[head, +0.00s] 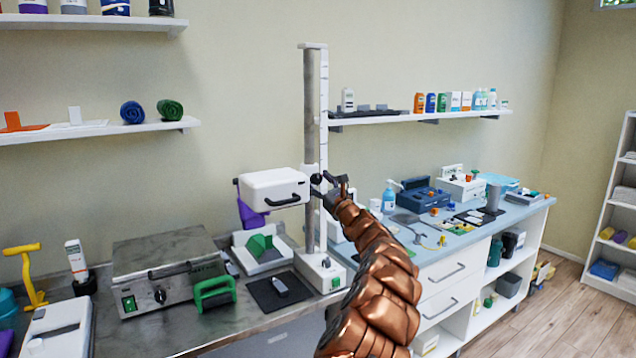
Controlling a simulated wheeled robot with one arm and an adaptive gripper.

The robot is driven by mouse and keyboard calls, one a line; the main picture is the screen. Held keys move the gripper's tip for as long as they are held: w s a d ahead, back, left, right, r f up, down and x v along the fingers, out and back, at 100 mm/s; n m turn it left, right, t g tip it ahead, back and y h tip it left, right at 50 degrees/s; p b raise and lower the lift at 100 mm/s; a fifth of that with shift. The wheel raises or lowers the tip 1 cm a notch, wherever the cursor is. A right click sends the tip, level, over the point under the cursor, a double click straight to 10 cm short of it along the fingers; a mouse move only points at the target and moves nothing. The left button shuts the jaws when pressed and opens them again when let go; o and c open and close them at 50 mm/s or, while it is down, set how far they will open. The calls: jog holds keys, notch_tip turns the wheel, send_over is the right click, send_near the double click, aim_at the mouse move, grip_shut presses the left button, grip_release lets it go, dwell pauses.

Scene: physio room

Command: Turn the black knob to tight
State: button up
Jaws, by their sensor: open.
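A round black knob (316,180) sits at the side of the white box-shaped carriage (272,188) on the upright column (309,130). My gripper (326,189) is at the end of the copper-coloured arm, just right of and below this knob. Its dark fingers are open and point toward the knob. In this view the fingers and the knob nearly overlap, so I cannot tell whether they touch. No tight marking can be read at the knob. The carriage has a black handle on its front, and a purple part hangs at its left.
The column's white base (321,270) stands on the metal worktop (262,318). A grey unit (168,268) with a green switch and a small dark knob is at the left. A blue counter (462,238) with several small items is at the right. Wall shelves hang behind.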

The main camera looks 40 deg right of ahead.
jog(key=shift+s, duration=0.15)
jog(key=v, duration=1.1)
jog(key=shift+s+f, duration=0.15)
jog(key=shift+s, duration=0.2)
dwell(0.3)
